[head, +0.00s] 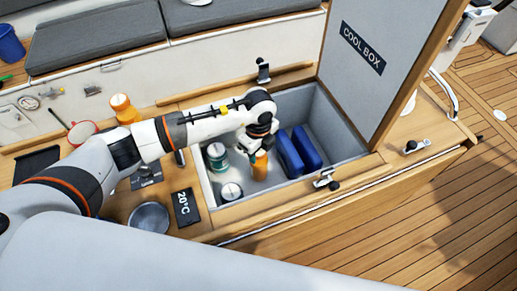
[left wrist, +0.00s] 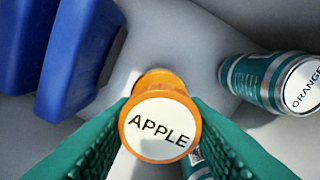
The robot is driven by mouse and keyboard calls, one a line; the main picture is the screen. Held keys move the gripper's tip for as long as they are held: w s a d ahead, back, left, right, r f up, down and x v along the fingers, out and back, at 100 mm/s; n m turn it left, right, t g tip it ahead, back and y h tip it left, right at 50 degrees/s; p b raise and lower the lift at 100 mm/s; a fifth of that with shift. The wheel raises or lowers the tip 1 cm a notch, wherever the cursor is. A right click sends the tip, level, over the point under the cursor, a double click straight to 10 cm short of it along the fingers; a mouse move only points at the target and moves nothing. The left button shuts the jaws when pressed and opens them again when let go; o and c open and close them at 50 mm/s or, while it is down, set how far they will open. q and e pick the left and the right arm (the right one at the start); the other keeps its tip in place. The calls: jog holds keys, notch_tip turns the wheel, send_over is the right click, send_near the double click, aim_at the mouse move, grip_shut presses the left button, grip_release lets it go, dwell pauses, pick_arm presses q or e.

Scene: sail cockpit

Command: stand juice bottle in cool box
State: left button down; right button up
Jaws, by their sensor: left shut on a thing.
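The cool box (head: 345,137) is an open bin sunk in the counter, its lid raised. My left gripper (head: 260,150) reaches down into it, shut on an orange juice bottle (head: 260,168). In the left wrist view the bottle's round white top reads APPLE (left wrist: 160,130), between the green fingers of the gripper (left wrist: 160,128). The bottle looks upright; I cannot tell whether its base touches the box floor. A teal container (head: 217,158) with a white top stands to its left in the box; the wrist view shows one marked ORANGE (left wrist: 250,75). My right gripper is not in view.
Two blue blocks (head: 290,154) (left wrist: 80,55) stand right of the bottle. Another white-topped container (head: 231,191) is at the box's front left. On the counter are an orange bottle (head: 122,107), a round metal dish (head: 149,217) and a 20°C panel (head: 185,207).

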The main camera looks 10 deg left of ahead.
pick_arm(q)
jog(key=shift+f, duration=0.1)
jog(key=c, duration=0.9)
grip_release()
jog(key=shift+o, duration=0.2)
jog(key=shift+r, duration=0.2)
notch_tip(320, 180, up, 12)
jog(key=b, duration=0.3)
